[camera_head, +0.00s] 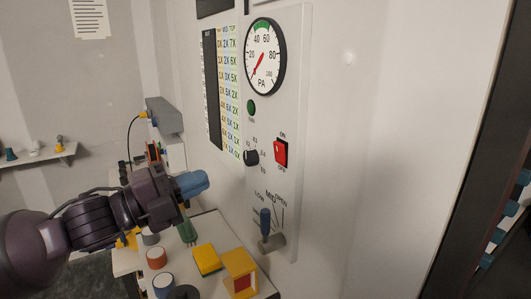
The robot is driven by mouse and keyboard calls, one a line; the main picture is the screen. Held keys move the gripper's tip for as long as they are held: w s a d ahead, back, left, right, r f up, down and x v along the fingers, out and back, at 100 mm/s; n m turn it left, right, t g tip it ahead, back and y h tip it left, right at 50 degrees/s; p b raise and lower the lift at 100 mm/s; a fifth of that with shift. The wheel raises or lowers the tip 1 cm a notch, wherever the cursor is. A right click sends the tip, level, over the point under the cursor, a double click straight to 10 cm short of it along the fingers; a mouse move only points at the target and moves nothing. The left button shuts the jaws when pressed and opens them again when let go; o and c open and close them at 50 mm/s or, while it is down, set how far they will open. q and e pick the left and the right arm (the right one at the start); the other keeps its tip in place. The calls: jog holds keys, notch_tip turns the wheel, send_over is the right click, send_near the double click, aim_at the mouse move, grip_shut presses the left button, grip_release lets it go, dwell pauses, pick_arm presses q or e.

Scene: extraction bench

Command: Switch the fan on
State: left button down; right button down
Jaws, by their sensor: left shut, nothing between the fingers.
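The red rocker switch (281,153) sits on the white panel (310,100), with ON printed above it and OFF below. I cannot tell which side of it is pressed. A dark green round lamp (251,107) is to its upper left and looks unlit. A round gauge (264,58) marked PA is above, its red needle pointing down and left. My left gripper (200,183), with blue tips, is shut and empty, left of and lower than the switch and apart from the panel. My right gripper is not in view.
A black knob (251,157) is left of the switch. A blue-handled lever (265,222) marked LOW, MID, OPEN is below. Under my gripper, a white bench (211,223) holds a green item (187,231), yellow boxes (240,268) and several small jars. The wall right of the panel is clear.

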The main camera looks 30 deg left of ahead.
aim_at(276, 149)
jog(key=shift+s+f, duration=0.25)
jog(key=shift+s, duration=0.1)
